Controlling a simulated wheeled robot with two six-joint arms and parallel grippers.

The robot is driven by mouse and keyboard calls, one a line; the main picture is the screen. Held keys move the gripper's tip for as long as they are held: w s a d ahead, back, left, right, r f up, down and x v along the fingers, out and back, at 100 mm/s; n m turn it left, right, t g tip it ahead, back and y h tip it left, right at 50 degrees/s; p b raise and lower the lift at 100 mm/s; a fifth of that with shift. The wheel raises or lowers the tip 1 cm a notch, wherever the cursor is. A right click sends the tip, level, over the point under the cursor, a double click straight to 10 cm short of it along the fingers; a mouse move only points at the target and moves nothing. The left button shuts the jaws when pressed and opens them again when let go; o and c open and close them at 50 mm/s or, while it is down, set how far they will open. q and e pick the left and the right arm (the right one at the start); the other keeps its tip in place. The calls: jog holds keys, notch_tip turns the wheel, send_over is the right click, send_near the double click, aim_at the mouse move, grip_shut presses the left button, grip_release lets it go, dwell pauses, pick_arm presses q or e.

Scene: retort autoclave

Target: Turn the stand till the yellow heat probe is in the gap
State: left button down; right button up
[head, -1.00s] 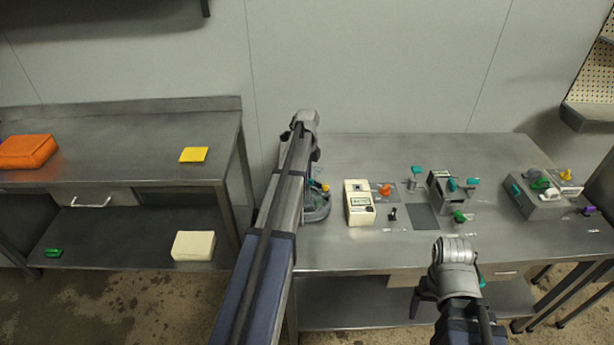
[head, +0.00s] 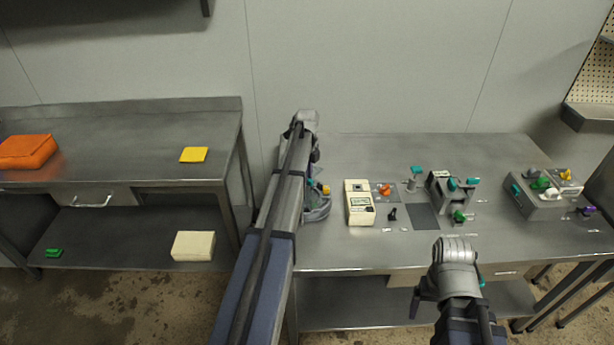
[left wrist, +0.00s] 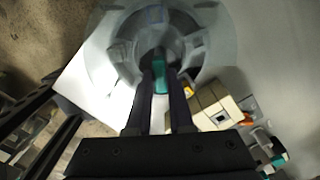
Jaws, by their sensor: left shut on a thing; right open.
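The round grey stand (head: 318,211) is at the left end of the right-hand bench, largely hidden behind my left arm in the head view. In the left wrist view the stand (left wrist: 105,55) fills the upper middle, with grey uprights around a centre. My left gripper (left wrist: 160,78) is shut on a teal handle (left wrist: 160,70) at that centre. A yellow piece, seemingly the heat probe (head: 326,189), shows at the stand's right side; yellow also shows in the wrist view (left wrist: 188,91). I cannot make out the gap. My right gripper (head: 428,303) is open and empty at the bench's front.
A cream meter box (head: 359,203) stands close to the right of the stand. Beyond it are an orange knob (head: 385,189), a black toggle (head: 393,213), teal-handled fixtures (head: 452,187) and a grey box (head: 540,200) with coloured knobs. Bare bench lies in front of these.

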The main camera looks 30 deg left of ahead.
pick_arm(q)
jog(key=c, duration=0.8)
grip_release()
jog(key=shift+r, duration=0.1)
notch_tip(320, 180, up, 8)
jog(key=p, duration=0.8)
jog(key=shift+f, duration=0.2)
